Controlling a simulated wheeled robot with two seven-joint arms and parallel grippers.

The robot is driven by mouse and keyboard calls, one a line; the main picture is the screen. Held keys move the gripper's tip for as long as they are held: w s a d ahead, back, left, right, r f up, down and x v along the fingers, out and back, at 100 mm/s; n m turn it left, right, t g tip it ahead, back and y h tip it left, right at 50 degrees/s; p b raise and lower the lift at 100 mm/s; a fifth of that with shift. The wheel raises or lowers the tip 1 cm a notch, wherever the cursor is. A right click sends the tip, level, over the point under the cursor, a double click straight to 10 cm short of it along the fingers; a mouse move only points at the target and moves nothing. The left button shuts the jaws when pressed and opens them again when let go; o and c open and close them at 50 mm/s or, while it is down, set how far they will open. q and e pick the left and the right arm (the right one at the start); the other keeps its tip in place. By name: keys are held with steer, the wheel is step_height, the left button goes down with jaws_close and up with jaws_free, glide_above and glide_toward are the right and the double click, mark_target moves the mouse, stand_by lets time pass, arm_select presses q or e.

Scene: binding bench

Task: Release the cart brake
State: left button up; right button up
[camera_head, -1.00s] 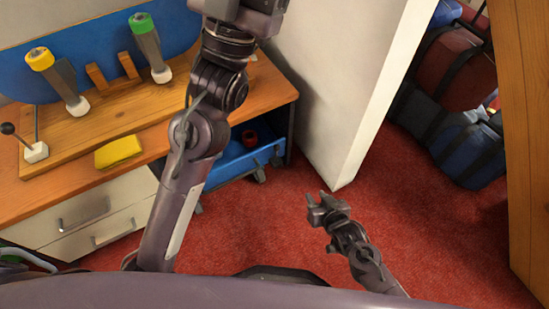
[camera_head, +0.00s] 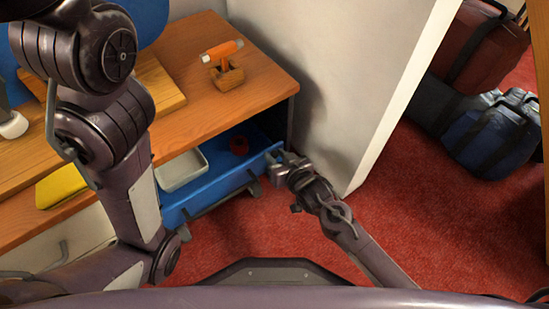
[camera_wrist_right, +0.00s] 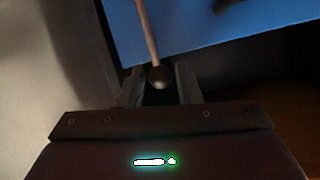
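The blue cart (camera_head: 203,205) stands in the opening under the wooden bench. It holds a white tray (camera_head: 181,171) and a small red item (camera_head: 239,145). My right gripper (camera_head: 276,157) is at the cart's right front corner. In the right wrist view a thin lever with a dark ball knob (camera_wrist_right: 159,77) runs in front of the cart's blue side (camera_wrist_right: 200,25). The knob appears between the fingertips of my open right gripper (camera_wrist_right: 159,84), with a gap at each side. I cannot tell how deep it sits. My left gripper is out of view.
A white wall panel (camera_head: 345,90) stands close to the right of my right gripper. An orange-handled tool (camera_head: 222,51) rests in a wooden holder on the bench (camera_head: 210,113). Bags (camera_head: 490,135) lie at the right. Red carpet in front is clear.

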steer(key=shift+w+a+f, duration=0.25)
steer(key=shift+w+a, duration=0.05)
steer(key=shift+w, duration=0.2)
jaws_close()
